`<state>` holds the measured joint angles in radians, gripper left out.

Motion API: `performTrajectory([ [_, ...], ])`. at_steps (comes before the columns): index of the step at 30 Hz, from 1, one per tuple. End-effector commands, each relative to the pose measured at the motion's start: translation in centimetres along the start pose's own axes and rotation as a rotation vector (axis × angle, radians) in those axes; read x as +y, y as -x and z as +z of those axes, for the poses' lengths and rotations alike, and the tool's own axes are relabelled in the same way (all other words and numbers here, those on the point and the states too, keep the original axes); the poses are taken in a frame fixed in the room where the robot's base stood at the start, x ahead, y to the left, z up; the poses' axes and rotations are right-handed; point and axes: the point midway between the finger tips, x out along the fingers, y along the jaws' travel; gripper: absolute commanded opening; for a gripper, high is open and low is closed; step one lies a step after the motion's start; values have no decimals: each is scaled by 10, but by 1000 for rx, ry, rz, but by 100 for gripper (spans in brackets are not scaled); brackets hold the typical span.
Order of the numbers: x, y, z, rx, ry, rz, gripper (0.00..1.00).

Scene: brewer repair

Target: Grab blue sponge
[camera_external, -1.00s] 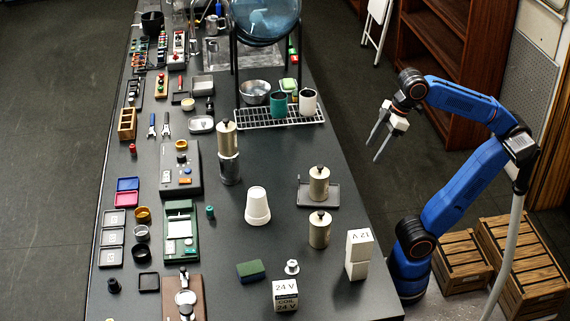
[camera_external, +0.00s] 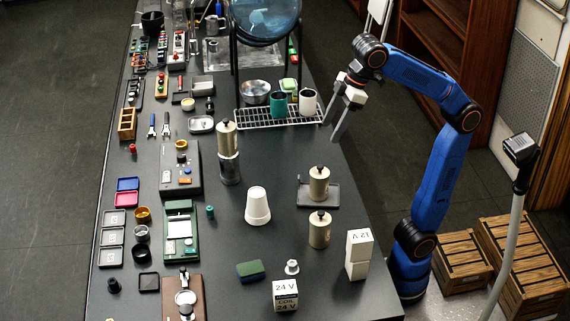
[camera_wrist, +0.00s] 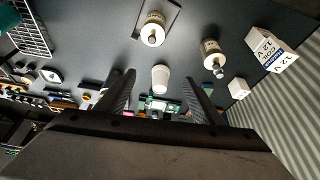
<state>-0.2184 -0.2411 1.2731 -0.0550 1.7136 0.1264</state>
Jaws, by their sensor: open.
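The blue sponge (camera_external: 251,272), a small block with a dark green top and a blue side, lies flat near the bench's near end. It also shows small in the wrist view (camera_wrist: 207,88), just beyond the right finger and partly hidden by it. My gripper (camera_external: 332,129) is open and empty. It hangs above the bench's right edge near the wire rack, well up and far to the right of the sponge. In the wrist view both fingers (camera_wrist: 158,82) stand wide apart with nothing between them.
A white cup (camera_external: 257,204), two cream canisters (camera_external: 319,230) (camera_external: 319,178), a tall 12 V box (camera_external: 358,255) and a 24 V coil box (camera_external: 286,294) stand around the sponge. A small white knobbed part (camera_external: 292,267) is close right of it.

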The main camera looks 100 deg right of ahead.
Motion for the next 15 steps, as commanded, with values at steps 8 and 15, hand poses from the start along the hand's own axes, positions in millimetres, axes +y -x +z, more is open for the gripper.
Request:
performTrajectory([
  [8, -69, -38, -88, -7, 41, -16, 61],
  [15, -142, -77, -146, -9, 71, -28, 61],
])
